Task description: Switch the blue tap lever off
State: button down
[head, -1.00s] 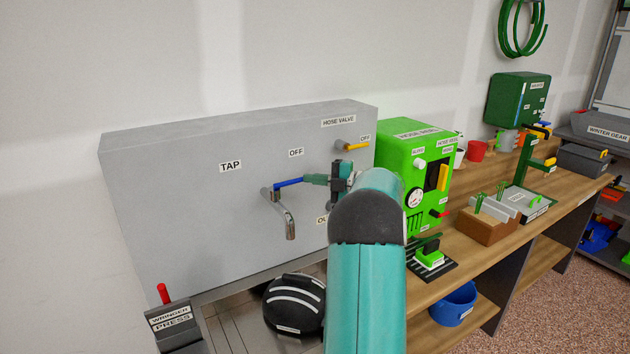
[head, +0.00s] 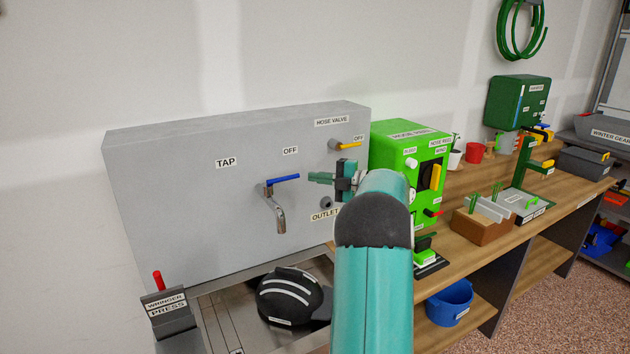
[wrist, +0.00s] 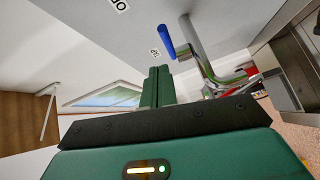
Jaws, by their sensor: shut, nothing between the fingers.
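The blue tap lever (head: 284,179) points right and slightly up from the chrome tap (head: 278,212) on the grey panel, below the OFF label (head: 290,151). My gripper (head: 312,177) is shut and empty, just right of the lever's free end with a small gap between them. In the wrist view the blue lever (wrist: 167,42) stands beyond and to the right of my shut green fingers (wrist: 157,72), apart from them. The chrome tap (wrist: 205,65) is right of the fingers there.
The yellow hose valve lever (head: 349,146) is above right of my gripper, and the outlet (head: 326,202) is below. A green hose reel box (head: 400,160) stands close on the right. A black helmet-like object (head: 290,296) lies in the sink under the tap.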

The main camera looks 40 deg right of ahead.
jog(key=s+d, duration=0.3)
jog(key=d, duration=0.4)
jog(key=shift+s+d, duration=0.2)
jog(key=shift+s, duration=0.1)
jog(key=shift+r, duration=0.15)
